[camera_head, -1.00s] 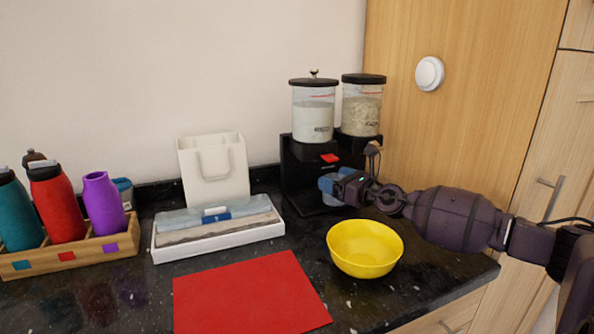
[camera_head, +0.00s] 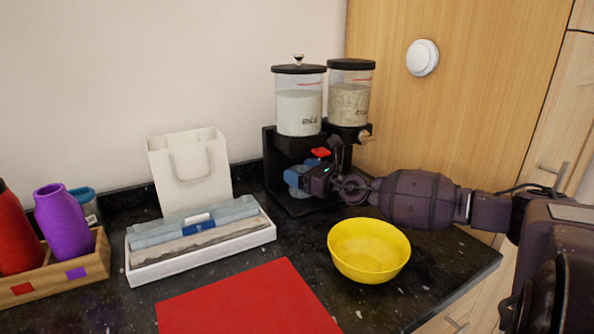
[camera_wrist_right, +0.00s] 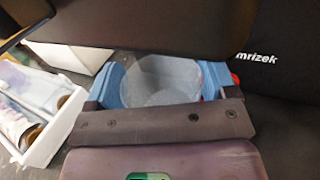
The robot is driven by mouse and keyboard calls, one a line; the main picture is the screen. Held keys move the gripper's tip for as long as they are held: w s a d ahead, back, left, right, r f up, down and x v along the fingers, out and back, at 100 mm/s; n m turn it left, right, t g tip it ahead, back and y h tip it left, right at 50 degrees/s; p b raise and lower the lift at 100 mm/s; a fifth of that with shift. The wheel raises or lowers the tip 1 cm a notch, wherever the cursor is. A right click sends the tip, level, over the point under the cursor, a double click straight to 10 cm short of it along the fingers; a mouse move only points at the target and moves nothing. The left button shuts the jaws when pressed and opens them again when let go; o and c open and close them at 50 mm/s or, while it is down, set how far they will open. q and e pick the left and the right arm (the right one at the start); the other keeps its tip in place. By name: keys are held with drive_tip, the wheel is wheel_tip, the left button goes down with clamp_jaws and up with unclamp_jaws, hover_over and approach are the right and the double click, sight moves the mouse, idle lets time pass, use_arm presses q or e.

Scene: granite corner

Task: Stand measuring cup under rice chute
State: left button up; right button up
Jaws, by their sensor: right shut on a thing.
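The rice dispenser is a black stand with two clear, black-lidded canisters: the left canister (camera_head: 298,108) holds white grains and the right canister (camera_head: 349,103) holds beige grains. A red tab (camera_head: 320,152) sits on the front below the left canister. My right gripper (camera_head: 300,178) is low at the stand's front, below that tab. In the wrist view its blue pads (camera_wrist_right: 162,82) are shut on a clear, round measuring cup (camera_wrist_right: 165,75). In the head view the cup is mostly hidden by the gripper. I cannot tell whether it touches the stand's base. My left gripper is out of view.
A yellow bowl (camera_head: 369,250) stands below my right arm. A red mat (camera_head: 250,300) lies in front. A white tray (camera_head: 200,259) with rolled cloths and a white bag (camera_head: 190,170) stand to the left. A wooden rack (camera_head: 50,277) holds bottles at far left.

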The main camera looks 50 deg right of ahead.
drive_tip(key=shift+r, duration=0.2)
drive_tip(key=shift+a, duration=0.2)
drive_tip(key=shift+f, duration=0.25)
drive_tip(key=o, duration=0.9)
drive_tip(key=shift+c, duration=0.2)
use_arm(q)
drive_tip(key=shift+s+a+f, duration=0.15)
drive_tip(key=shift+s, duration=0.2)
use_arm(e)
drive_tip(key=shift+o, duration=0.3)
drive_tip(key=shift+r, duration=0.1)
